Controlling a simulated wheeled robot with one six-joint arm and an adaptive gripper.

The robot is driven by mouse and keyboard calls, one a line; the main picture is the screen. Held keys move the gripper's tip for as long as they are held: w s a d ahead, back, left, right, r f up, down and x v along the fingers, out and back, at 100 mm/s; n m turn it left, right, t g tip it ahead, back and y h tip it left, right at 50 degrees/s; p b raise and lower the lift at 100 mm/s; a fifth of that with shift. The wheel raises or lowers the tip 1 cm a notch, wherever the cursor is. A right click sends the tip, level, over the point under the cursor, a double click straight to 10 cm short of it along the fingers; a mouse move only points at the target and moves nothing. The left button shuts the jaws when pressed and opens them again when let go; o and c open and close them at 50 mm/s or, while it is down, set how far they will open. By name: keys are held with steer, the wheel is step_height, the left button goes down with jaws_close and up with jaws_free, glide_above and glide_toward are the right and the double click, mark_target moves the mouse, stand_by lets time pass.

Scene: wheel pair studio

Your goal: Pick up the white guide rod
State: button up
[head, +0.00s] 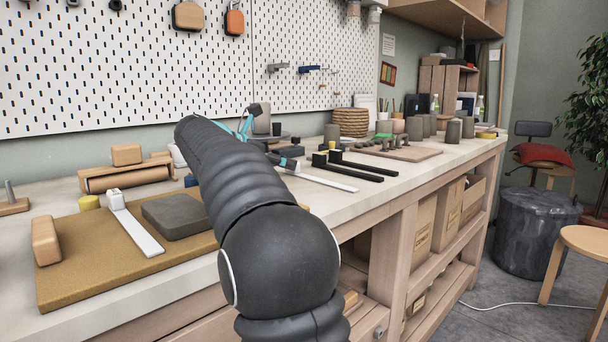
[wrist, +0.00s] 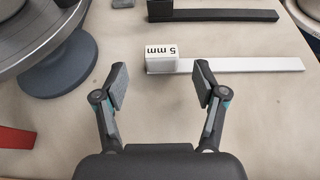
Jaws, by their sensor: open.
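A white guide rod lies on the bench in the wrist view, a flat white strip (wrist: 252,65) with a white block marked "5 mm" (wrist: 161,57) at its left end. In the head view its strip (head: 328,183) shows to the right of my gripper (head: 272,138); its block seems hidden there. My gripper (wrist: 161,80) is open and empty. In the wrist view the block appears centred between the two fingers, near their tips. I cannot tell the height gap. A second white rod (head: 137,228) with a block lies on the brown board at the left.
Black rods (head: 362,168) lie beside the white one; one also shows in the wrist view (wrist: 230,15). A round grey turntable (wrist: 58,78) and a red piece (wrist: 15,138) are left of my fingers. A grey slab (head: 174,215) lies on the brown board (head: 85,275).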

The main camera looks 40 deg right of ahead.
steer(key=x, duration=0.4)
steer(key=c, duration=1.2)
steer(key=shift+r, duration=0.1)
step_height(320, 180, up, 10)
steer(key=p, duration=0.2)
steer(key=shift+s+p, duration=0.1)
steer(key=shift+p, duration=0.2)
